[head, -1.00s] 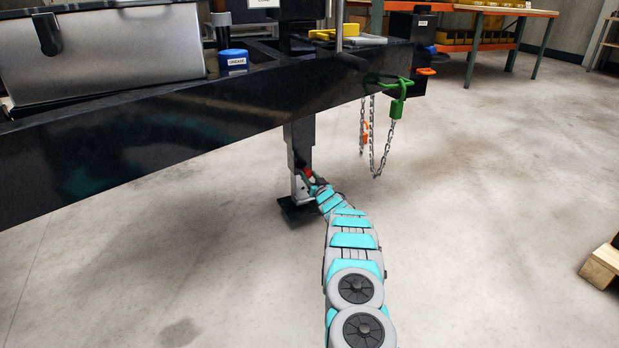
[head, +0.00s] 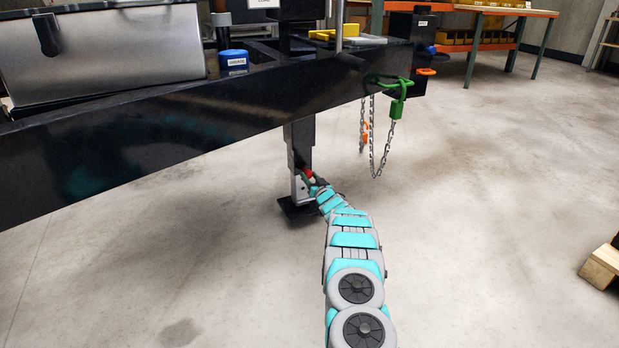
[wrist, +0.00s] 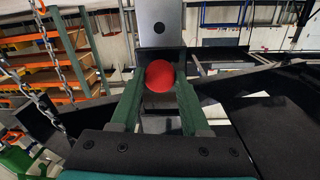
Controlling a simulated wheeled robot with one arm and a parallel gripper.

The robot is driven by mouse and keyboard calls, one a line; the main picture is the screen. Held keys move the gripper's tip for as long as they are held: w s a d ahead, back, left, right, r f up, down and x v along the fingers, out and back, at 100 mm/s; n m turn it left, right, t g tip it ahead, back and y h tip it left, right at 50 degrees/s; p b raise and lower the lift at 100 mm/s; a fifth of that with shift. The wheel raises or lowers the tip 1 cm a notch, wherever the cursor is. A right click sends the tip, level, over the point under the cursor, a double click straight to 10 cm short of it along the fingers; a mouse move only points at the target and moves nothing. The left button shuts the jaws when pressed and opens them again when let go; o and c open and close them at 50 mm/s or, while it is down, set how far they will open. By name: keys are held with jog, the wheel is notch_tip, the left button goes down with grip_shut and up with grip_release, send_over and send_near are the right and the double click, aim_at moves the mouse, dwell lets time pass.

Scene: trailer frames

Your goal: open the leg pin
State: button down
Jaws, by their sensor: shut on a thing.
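The leg (head: 302,142) hangs from the black trailer frame down to a dark foot plate (head: 298,212) at the floor. The leg pin shows as a round red knob (wrist: 160,76) in the wrist view, in front of the leg's grey metal (wrist: 160,22). In the head view the red of the pin (head: 308,173) is small and partly hidden by my arm. My gripper (wrist: 157,88) has its two green fingers on either side of the red knob, shut on it. The pin's shaft behind the knob is hidden.
The black trailer beam (head: 180,140) runs above the leg. A chain (head: 374,150) hangs from a green hook (head: 396,95) right of the leg; it also shows at left in the wrist view (wrist: 62,70). A wooden pallet (head: 603,265) lies at right. The floor around the leg is clear.

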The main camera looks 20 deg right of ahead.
aim_at(310, 175)
jog(key=shift+s+d+p, duration=0.1)
jog(key=shift+s+p, duration=0.75)
jog(key=shift+s, duration=1.15)
jog(key=shift+c, duration=1.8)
grip_release()
jog(key=s+p, duration=0.1)
jog(key=s, duration=0.6)
jog(key=shift+s, duration=0.4)
